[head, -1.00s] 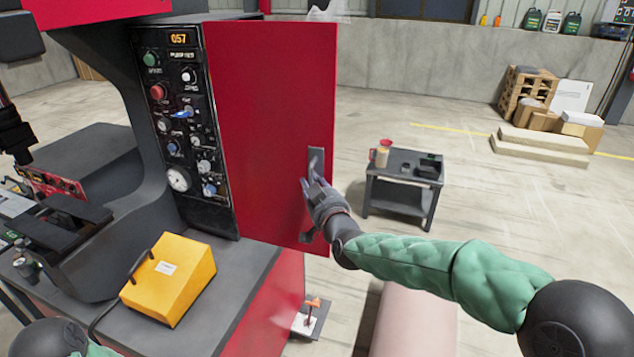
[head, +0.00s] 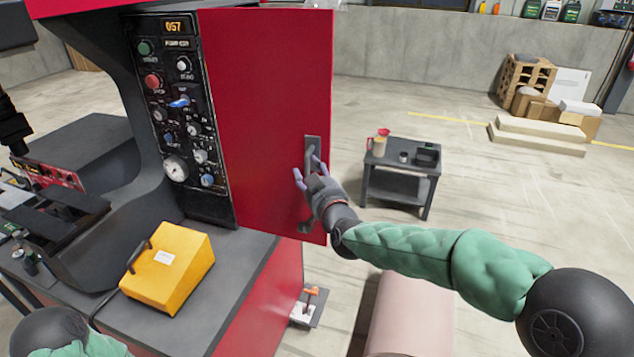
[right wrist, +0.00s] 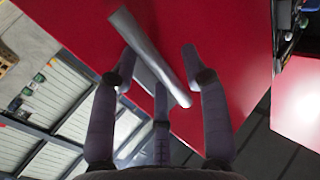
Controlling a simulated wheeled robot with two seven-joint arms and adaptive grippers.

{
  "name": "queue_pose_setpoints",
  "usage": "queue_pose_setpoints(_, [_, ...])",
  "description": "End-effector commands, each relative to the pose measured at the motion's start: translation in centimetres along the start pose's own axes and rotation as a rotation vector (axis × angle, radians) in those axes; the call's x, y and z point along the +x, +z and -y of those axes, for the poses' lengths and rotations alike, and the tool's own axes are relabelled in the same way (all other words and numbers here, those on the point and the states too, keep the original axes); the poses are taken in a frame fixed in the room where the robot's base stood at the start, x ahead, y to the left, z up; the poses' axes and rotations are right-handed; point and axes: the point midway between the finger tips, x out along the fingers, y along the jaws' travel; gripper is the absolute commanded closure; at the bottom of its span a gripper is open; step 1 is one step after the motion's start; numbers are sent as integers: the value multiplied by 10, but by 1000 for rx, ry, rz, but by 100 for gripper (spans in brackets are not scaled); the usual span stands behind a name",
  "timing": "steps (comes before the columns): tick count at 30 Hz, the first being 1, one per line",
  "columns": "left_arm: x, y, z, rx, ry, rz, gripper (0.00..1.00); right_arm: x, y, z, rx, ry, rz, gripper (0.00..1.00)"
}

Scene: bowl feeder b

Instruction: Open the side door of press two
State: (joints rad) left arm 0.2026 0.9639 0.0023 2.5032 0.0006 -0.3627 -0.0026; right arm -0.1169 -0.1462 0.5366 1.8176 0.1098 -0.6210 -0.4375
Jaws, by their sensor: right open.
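The press's red side door (head: 262,110) is a tall flat panel to the right of the black control panel. A grey bar handle (head: 313,153) is fixed near its right edge. My right gripper (head: 308,172) is open at the handle, its fingers spread. In the right wrist view the handle (right wrist: 150,55) crosses between the open fingers (right wrist: 160,80), in front of the red door (right wrist: 220,40). Whether the fingers touch it I cannot tell. Only part of my left arm shows at the lower left; its gripper is out of view.
The control panel (head: 178,110) has several knobs and a 057 display. A yellow box (head: 168,270) sits on the grey press table (head: 60,285). A dark cart (head: 400,182) with a red and tan container stands behind my right arm. Open floor lies to the right.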

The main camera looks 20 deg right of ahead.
Motion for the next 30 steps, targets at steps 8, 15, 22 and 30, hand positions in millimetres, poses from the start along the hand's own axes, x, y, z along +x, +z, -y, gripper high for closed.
queue_pose_setpoints(8, [0, 0, 0, 0, 0, 0, 60, -36, -1, 0, -1, 0, -2, 54])
queue_pose_setpoints(15, [0, 0, 0, 0, 0, 0, 60, -76, -1, 0, 0, 1, -3, 54])
queue_pose_setpoints(22, [0, 0, 0, 0, 0, 0, 60, -105, 0, 0, 1, 1, -2, 54])
queue_pose_setpoints(30, [0, 0, 0, 0, 0, 0, 60, -117, 0, -1, 0, 1, -1, 54])
